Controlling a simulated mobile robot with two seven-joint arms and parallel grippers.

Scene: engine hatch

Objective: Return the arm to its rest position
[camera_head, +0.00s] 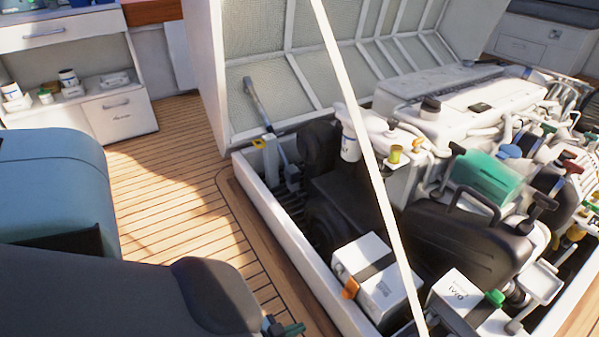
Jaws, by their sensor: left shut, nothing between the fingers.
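My left arm comes in from the lower left as a large dark grey link. My left gripper (284,328) shows only in small part at the bottom edge, as dark and green pieces beside the rounded end of the link. It is shut and empty, to the left of the engine bay and apart from the engine parts. The rest of the gripper is cut off by the frame. My right gripper is not in view.
The open engine bay with its white rim (262,205) holds a white engine (470,95) and white boxed batteries (375,278). A raised hatch lid (260,90) stands behind. A pale rod (362,143) crosses in front. Wooden deck (165,200) is clear; a cabinet (120,112) stands upper left.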

